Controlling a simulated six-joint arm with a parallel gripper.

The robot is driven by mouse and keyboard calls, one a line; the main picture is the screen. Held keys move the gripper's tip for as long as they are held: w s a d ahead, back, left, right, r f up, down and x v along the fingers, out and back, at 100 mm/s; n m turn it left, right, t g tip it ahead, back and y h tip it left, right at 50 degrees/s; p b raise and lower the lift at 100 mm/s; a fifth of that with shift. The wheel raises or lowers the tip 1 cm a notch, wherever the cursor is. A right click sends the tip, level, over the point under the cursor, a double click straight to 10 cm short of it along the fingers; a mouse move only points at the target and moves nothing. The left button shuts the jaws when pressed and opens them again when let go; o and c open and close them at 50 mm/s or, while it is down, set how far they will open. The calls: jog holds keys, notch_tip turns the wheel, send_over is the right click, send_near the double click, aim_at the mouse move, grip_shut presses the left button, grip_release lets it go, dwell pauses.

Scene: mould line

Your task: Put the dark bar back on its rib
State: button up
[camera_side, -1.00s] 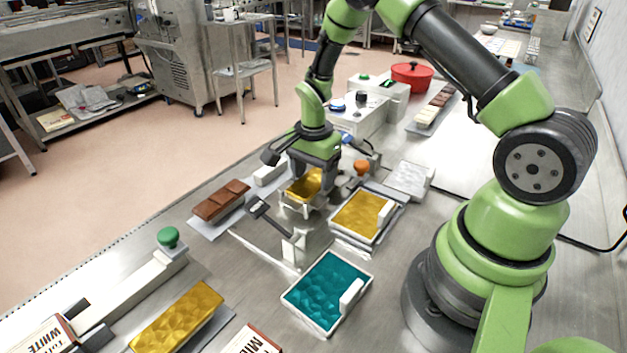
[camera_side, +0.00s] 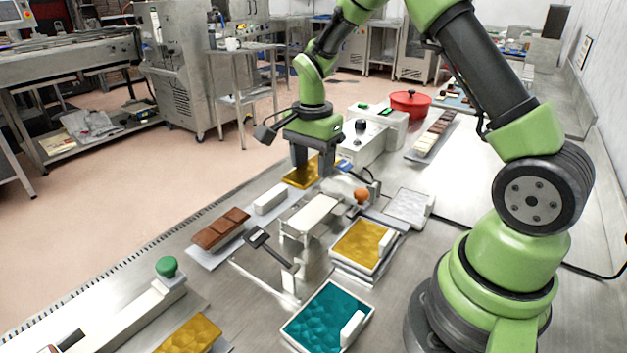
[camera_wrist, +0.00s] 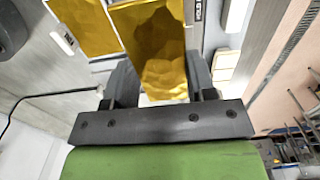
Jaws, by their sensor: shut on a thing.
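My gripper (camera_side: 309,166) is shut on a gold, foil-like block (camera_side: 302,171), which it holds behind a stand with a bare white top (camera_side: 313,212). In the wrist view the gold block (camera_wrist: 163,50) sits between both fingers. A brown segmented bar (camera_side: 221,229) lies on a pale plate at the left, away from my gripper. A long tray (camera_side: 412,156) at the back right carries a row of pale and dark pieces. I cannot tell which piece is the dark bar, and no rib shows clearly.
A white block (camera_side: 270,199) lies left of the stand. A gold-filled tray (camera_side: 361,245) and a teal-filled tray (camera_side: 328,316) sit in front. A dark arm-like piece (camera_side: 266,243) juts from the stand.

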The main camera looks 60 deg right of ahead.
send_near(270, 194)
jog(key=s, duration=0.2)
jog(key=shift+w+f, duration=0.2)
jog(key=shift+w, duration=0.7)
jog(key=shift+w+f, duration=0.1)
jog(key=shift+f, duration=3.05)
jog(key=shift+f, duration=0.25)
jog(key=o, duration=1.1)
jog(key=shift+c, duration=0.2)
